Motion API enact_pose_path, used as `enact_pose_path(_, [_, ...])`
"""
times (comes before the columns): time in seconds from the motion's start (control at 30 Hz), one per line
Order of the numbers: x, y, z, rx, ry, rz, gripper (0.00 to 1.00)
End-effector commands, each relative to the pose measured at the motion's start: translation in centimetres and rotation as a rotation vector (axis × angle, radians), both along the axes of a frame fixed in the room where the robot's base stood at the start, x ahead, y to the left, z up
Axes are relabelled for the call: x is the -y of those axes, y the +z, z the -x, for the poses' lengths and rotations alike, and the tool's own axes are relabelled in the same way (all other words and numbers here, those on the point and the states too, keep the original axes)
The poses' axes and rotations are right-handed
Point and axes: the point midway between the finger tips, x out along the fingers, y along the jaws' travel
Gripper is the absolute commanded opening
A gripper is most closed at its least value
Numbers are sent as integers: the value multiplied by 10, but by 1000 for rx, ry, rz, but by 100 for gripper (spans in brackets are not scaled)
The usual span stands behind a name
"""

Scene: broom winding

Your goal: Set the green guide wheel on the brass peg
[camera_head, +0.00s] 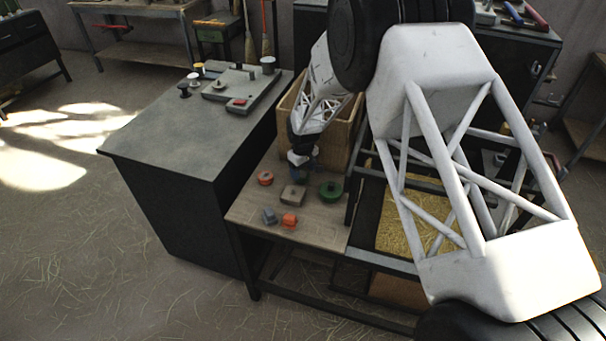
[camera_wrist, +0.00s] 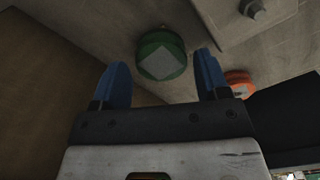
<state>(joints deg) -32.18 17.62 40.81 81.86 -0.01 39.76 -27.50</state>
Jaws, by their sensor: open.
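The green guide wheel (camera_head: 330,190) lies on the low wooden bench at its right side. In the wrist view the green wheel (camera_wrist: 162,57) shows a pale square on its face and appears ahead of the fingertips, between them. My gripper (camera_head: 301,175) is above the bench, up and left of the wheel in the head view. Its two blue fingers (camera_wrist: 162,68) are spread, with nothing held and a gap to the wheel. I cannot make out the brass peg with certainty in either view.
On the bench (camera_head: 320,231) are an orange wheel (camera_head: 265,178), a brown block (camera_head: 293,196), a grey-blue piece (camera_head: 269,216) and an orange piece (camera_head: 290,220). A wooden crate (camera_head: 343,140) stands close behind my gripper. A dark cabinet (camera_head: 165,135) at left bears a grey fixture (camera_head: 240,88).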

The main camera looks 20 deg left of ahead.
Motion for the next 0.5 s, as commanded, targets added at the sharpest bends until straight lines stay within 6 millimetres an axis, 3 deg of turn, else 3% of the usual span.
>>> enact_pose_path(0.5, [0, 79, -1, 2, 0, -1, 69])
